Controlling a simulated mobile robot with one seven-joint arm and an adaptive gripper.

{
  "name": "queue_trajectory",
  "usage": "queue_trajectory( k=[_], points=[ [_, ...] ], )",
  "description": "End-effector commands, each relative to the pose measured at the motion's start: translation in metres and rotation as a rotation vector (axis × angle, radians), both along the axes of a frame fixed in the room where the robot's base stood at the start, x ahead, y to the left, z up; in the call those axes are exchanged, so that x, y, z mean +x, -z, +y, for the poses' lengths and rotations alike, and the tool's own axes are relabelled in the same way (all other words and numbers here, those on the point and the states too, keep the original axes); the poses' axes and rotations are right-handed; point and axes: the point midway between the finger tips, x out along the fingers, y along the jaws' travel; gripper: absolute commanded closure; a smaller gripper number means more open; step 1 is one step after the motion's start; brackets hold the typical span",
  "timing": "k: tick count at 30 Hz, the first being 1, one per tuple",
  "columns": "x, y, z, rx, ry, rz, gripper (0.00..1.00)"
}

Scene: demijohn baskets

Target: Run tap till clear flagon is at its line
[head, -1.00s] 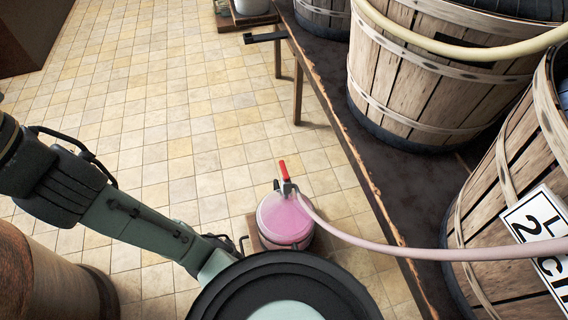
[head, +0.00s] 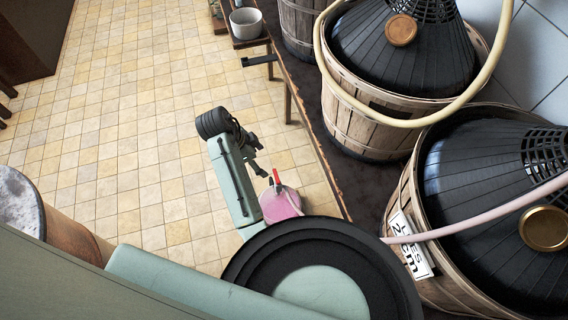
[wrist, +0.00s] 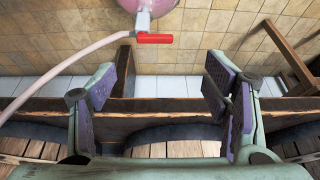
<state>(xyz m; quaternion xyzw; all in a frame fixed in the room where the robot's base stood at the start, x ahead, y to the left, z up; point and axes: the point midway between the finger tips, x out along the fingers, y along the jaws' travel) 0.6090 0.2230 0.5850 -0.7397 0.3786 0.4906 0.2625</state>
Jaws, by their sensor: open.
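The clear flagon (head: 280,205) holds pink liquid and stands on the floor by the bench, partly hidden by my arm. Its level line cannot be made out. The tap's red lever (head: 276,178) stands at the top of the flagon. In the wrist view the red lever (wrist: 154,38) lies across the tap body (wrist: 142,20), with the flagon (wrist: 148,5) cut off at the top edge. My gripper (head: 260,158) is open and empty, just above and left of the lever. In the wrist view the lever lies beyond my open fingers (wrist: 160,80), apart from them.
A pink hose (head: 340,222) runs from the tap to the right demijohn basket (head: 408,185). A second basket (head: 365,125) with a yellow hose (head: 420,122) stands behind it on the bench (head: 340,180). A white pot (head: 246,22) stands farther back.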

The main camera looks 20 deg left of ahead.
Motion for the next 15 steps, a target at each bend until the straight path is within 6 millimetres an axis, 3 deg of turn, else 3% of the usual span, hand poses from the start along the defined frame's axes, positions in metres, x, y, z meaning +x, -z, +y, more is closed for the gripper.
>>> queue_trajectory(
  k=[11, 15],
  points=[
    [0.004, 0.038, -0.018, -0.016, 0.023, 0.018, 0.3],
    [0.01, 0.064, -0.027, -0.015, 0.022, 0.017, 0.3]
  ],
)
